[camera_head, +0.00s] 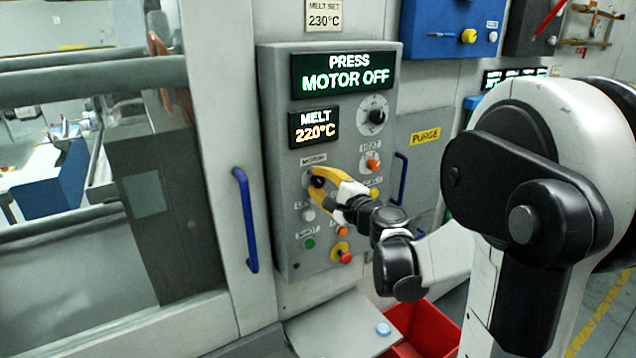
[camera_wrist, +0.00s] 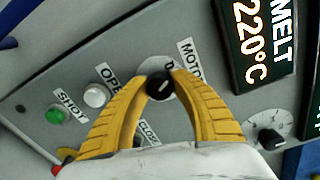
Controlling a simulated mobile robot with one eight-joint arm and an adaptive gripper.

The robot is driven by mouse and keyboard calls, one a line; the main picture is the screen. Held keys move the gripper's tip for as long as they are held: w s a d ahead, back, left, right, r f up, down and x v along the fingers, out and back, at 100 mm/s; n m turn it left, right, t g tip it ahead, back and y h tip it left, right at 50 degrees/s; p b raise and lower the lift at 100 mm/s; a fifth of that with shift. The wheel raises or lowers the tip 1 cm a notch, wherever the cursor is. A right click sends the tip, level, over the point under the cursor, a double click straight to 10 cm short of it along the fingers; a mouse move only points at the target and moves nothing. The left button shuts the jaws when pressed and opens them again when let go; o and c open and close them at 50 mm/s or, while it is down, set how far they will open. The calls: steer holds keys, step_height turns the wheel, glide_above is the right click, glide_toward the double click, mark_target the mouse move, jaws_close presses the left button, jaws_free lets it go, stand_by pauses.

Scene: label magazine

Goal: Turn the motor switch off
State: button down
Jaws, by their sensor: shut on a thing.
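The motor switch (camera_head: 317,182) is a small black rotary knob under the "MOTOR" label on the grey control panel (camera_head: 281,110). In the wrist view the motor switch (camera_wrist: 160,86) has a short white mark on its face. My gripper (camera_head: 314,176) has yellow curved fingers, and it also shows in the wrist view (camera_wrist: 160,80). Its fingertips close on the knob from both sides. The display (camera_head: 345,75) above reads "PRESS MOTOR OFF". Part of the text around the knob is hidden by the fingers.
Other controls sit close by: a white button (camera_wrist: 96,95), a green button (camera_wrist: 57,114), another black knob (camera_head: 376,116), an orange button (camera_head: 373,164) and a red button (camera_head: 346,257). A melt display (camera_head: 314,127) reads 220°C. A blue handle (camera_head: 246,220) stands left of the panel. A red bin (camera_head: 440,325) is below.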

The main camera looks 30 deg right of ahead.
steer(key=shift+n, duration=0.6)
steer(key=c, duration=1.1)
jaws_free()
steer(key=shift+o, duration=0.2)
steer(key=s, duration=1.2)
steer(key=shift+d+r, duration=0.15)
steer(key=shift+d, duration=0.1)
